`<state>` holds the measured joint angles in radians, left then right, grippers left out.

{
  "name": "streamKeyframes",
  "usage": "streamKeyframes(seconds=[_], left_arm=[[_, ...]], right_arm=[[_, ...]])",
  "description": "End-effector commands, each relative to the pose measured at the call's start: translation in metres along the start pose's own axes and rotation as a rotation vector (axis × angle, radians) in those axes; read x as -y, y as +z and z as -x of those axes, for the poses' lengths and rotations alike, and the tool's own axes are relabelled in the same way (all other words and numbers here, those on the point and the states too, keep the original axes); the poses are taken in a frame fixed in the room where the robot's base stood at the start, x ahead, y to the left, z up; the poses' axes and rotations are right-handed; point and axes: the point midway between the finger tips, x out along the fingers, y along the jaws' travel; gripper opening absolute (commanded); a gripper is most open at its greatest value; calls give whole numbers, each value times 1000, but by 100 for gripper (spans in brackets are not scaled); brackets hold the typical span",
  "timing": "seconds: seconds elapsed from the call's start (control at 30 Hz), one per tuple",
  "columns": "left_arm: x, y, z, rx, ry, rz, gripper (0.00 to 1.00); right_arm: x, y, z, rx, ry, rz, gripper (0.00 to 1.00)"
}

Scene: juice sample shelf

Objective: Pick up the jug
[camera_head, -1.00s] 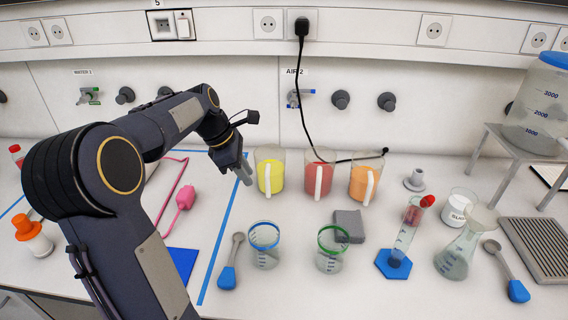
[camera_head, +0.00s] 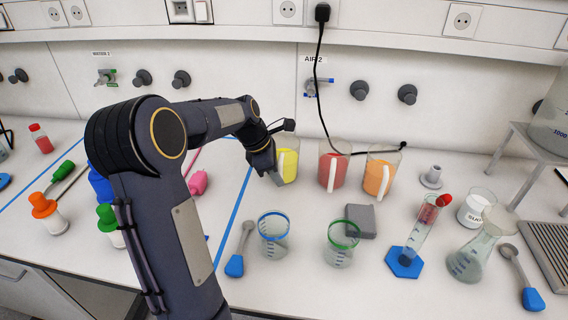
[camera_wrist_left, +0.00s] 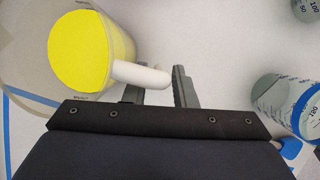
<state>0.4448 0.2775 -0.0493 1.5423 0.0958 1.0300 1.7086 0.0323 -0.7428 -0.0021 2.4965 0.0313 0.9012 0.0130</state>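Three clear jugs with white handles stand in a row at the back of the bench: a yellow-filled jug (camera_head: 290,172), a red-filled jug (camera_head: 328,165) and an orange-filled jug (camera_head: 374,178). My left gripper (camera_head: 276,180) is at the front left of the yellow-filled jug and hides part of it. In the left wrist view, the yellow-filled jug (camera_wrist_left: 92,48) is at the upper left. Its white handle (camera_wrist_left: 142,75) points toward the gap between the open fingers of my left gripper (camera_wrist_left: 160,88). I cannot tell whether they touch it. My right gripper is out of view.
A blue-rimmed beaker (camera_head: 273,240) and a green-rimmed beaker (camera_head: 341,245) stand in front of the jugs. A grey block (camera_head: 361,221) lies behind the green-rimmed one. A black cable (camera_head: 318,90) hangs behind the jugs. A cylinder on a blue base (camera_head: 404,263) and a flask (camera_head: 470,258) stand right.

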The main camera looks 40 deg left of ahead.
Motion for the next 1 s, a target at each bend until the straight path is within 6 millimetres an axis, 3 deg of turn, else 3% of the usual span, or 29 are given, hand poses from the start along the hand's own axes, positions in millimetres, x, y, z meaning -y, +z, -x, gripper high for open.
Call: streamKeyframes(seconds=[0.2, 0.4, 1.0], left_arm=[[0, 0, 0, 0, 0, -1, 23], [0, 0, 0, 0, 0, -1, 0], [-1, 4, 7, 3, 4, -4, 0]], right_arm=[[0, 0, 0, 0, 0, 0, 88], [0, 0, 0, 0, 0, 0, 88], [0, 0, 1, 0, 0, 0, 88]])
